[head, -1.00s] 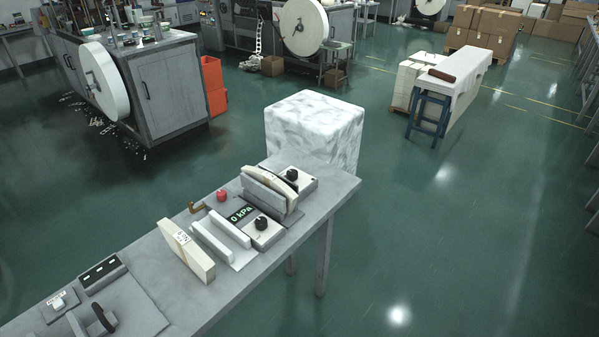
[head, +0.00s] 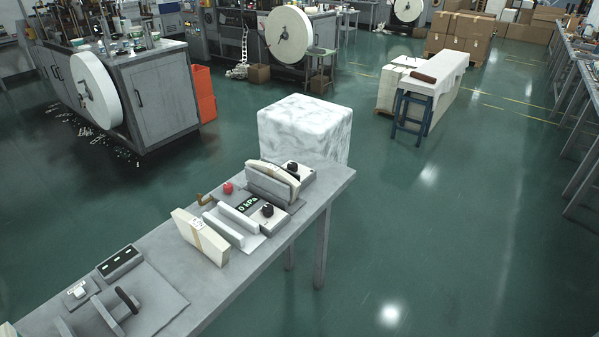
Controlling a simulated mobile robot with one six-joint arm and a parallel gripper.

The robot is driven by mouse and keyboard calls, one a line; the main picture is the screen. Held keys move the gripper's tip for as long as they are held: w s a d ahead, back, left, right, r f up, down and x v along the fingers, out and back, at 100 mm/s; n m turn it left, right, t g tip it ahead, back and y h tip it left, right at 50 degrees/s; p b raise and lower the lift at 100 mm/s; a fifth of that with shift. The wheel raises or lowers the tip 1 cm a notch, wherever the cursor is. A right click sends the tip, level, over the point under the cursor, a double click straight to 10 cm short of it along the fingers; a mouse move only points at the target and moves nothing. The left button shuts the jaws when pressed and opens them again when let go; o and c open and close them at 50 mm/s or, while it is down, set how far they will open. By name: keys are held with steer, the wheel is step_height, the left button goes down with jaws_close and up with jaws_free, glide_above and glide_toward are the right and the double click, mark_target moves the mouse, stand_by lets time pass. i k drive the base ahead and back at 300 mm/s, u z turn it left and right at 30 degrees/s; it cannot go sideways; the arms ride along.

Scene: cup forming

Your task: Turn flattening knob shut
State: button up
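Two black knobs show in the head view on the grey workbench (head: 300,232). One knob (head: 267,210) sits on a light plate beside a display reading 0 kPa (head: 247,204). The other knob (head: 293,167) sits on a light box behind an upright cream stack (head: 270,180) at the bench's far end. I cannot tell which one is the flattening knob, nor how far either is turned. My gripper is not in view.
A cream banded stack (head: 200,237) and two pale bars (head: 222,228) lie left of the near knob. A red button (head: 228,188) is behind. A black handle (head: 128,300) stands on a plate at the near end. A wrapped white block (head: 305,130) stands beyond the bench. Floor right of the bench is clear.

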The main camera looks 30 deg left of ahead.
mark_target(293, 167)
steer(key=k, duration=1.55)
steer(key=u, duration=0.9)
steer(key=i, duration=1.1)
steer(key=z, duration=0.05)
